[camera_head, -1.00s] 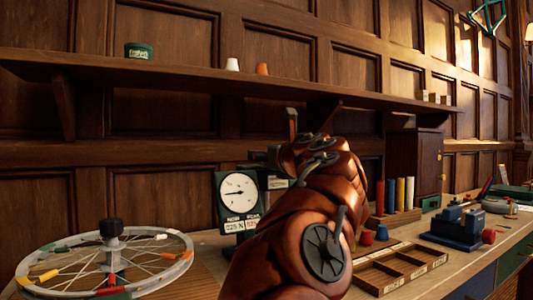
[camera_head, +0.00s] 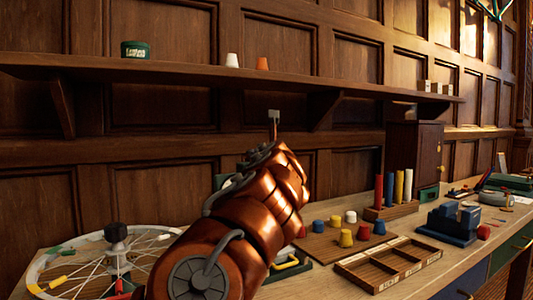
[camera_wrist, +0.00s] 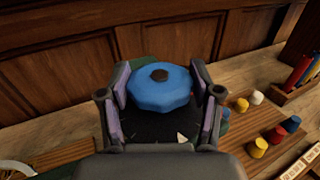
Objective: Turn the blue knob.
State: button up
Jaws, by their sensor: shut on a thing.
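The blue knob (camera_wrist: 158,93) shows large in the wrist view, a faceted blue disc with a dark brown centre. My gripper (camera_wrist: 164,90) has one finger on each side of it and is shut on its rim. A dark round face with a small pale mark lies just below the knob, partly hidden by my wrist. In the head view my arm covers the knob and the gripper's fingers.
A spoked wheel (camera_head: 45,271) lies at the left of the bench. Several coloured cups stand on a brown board (camera_head: 322,245) right of my arm. Behind a divided wooden tray (camera_head: 400,276) is a rack of coloured cylinders (camera_head: 391,212). A shelf (camera_head: 180,78) runs above.

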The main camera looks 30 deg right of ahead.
jog(key=shift+r, duration=0.1)
jog(key=o, duration=1.1)
jog(key=shift+o, duration=0.2)
jog(key=v, duration=0.7)
jog(key=shift+s, duration=0.2)
jog(key=shift+a, duration=0.1)
